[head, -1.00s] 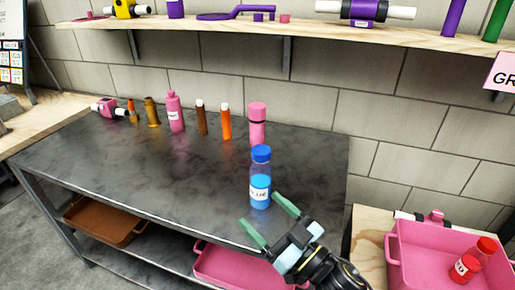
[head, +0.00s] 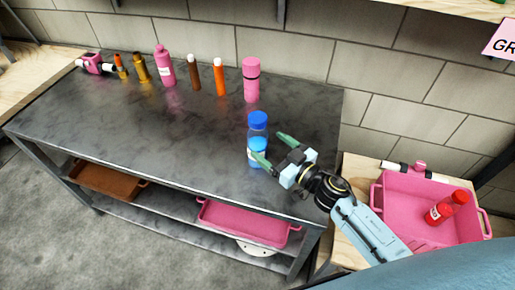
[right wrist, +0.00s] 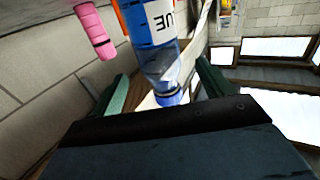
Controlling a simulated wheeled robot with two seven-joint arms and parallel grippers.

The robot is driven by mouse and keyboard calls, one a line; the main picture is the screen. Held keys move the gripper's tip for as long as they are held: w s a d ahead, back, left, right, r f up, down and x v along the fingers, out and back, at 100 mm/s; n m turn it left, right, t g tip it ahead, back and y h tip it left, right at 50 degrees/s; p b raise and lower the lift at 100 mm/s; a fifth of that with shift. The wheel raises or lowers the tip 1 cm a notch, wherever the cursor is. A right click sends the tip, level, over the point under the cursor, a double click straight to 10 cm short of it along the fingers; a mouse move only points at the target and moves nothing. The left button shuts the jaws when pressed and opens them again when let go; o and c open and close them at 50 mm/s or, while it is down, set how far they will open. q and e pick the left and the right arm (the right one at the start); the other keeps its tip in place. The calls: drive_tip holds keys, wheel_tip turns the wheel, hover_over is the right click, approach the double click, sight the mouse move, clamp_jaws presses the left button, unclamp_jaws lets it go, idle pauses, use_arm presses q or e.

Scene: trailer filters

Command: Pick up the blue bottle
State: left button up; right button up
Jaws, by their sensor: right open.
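The blue bottle (head: 257,146), clear with blue liquid and a blue cap, stands upright near the right end of the dark table (head: 150,150). My right gripper (head: 271,148) is open just right of the bottle, its green fingers pointing at it. One finger overlaps the bottle's lower part in the head view. In the right wrist view, the bottle (right wrist: 158,60) with its label and cap lies between the two open fingers (right wrist: 165,85). I cannot tell whether either finger touches it. My left gripper is not in view.
A pink bottle (head: 251,82) stands behind the blue one. Orange, brown and pink bottles (head: 165,68) line the table's back edge. A pink tray (head: 400,205) with a red bottle (head: 438,213) sits at the right. The table's front left is clear.

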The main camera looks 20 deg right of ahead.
sight(265, 145)
drive_tip(key=shift+w+a+f, duration=0.3)
drive_tip(key=shift+w+f, duration=0.05)
drive_tip(key=shift+w, duration=0.3)
drive_tip(key=shift+w+a+f, duration=0.3)
drive_tip(key=shift+w+f, duration=0.05)
drive_tip(key=shift+w, duration=0.3)
drive_tip(key=shift+b+x, duration=0.45)
drive_tip(key=shift+x, duration=1.9)
drive_tip(key=shift+c, duration=0.5)
drive_tip(key=shift+r, duration=0.1)
drive_tip(key=c, duration=1.2)
